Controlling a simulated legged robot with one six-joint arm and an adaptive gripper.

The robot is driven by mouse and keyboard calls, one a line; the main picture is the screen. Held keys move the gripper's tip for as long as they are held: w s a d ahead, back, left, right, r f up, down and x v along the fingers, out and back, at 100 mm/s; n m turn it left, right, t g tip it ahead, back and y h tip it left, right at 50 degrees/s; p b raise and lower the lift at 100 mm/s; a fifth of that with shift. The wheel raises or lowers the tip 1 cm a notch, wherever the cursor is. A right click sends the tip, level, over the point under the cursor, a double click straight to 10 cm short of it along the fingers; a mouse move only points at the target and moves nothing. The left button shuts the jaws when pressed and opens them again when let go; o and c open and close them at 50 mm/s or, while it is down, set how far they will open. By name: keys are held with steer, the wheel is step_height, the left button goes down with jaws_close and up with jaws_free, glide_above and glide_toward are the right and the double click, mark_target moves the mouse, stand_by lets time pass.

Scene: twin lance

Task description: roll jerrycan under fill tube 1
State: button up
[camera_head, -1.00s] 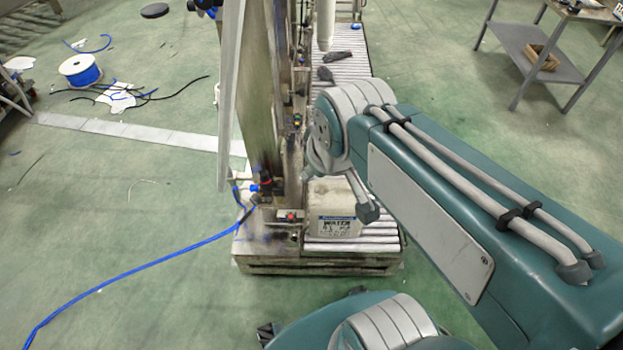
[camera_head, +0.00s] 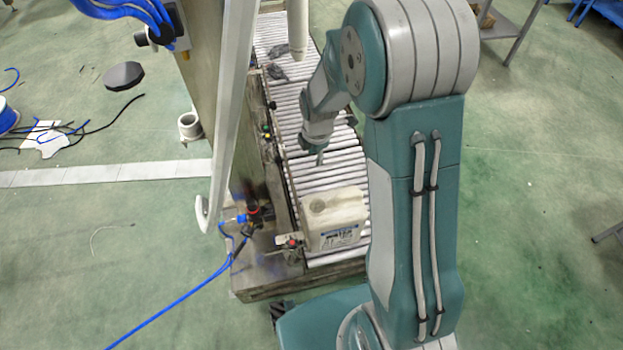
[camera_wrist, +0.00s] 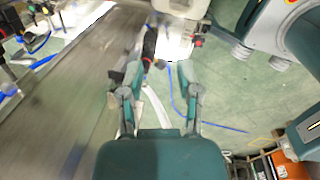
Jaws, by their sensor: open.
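The jerrycan (camera_head: 338,222) is a pale, boxy container with a blue-and-black label. It stands upright near the front end of the roller conveyor. A pale vertical tube (camera_head: 298,28) hangs over the rollers farther back; no number on it can be read. My gripper (camera_head: 318,150) is above the rollers, behind the jerrycan and apart from it, short of the tube. In the wrist view my gripper (camera_wrist: 160,82) has its two fingers spread with nothing held between them. A pale object at the top edge there may be the jerrycan, but it is cut off.
The roller conveyor (camera_head: 322,178) runs away from me, with dark rags (camera_head: 277,72) on its far part. A tall metal panel (camera_head: 205,70) stands along its left side. Blue hose (camera_head: 170,308) lies on the floor at left. Open green floor is at right.

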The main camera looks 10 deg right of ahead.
mark_target(310, 200)
steer(key=f+n, duration=0.2)
steer(key=f, duration=0.5)
steer(key=a+f+n, duration=0.1)
steer(key=f+n, duration=0.1)
steer(key=f, duration=0.6)
steer(key=f+n+g, duration=0.1)
steer(key=f+n, duration=0.1)
steer(key=f, duration=0.6)
steer(key=shift+w+a, duration=0.2)
steer(key=shift+w, duration=0.15)
steer(key=shift+d+f, duration=0.1)
steer(key=shift+f, duration=0.5)
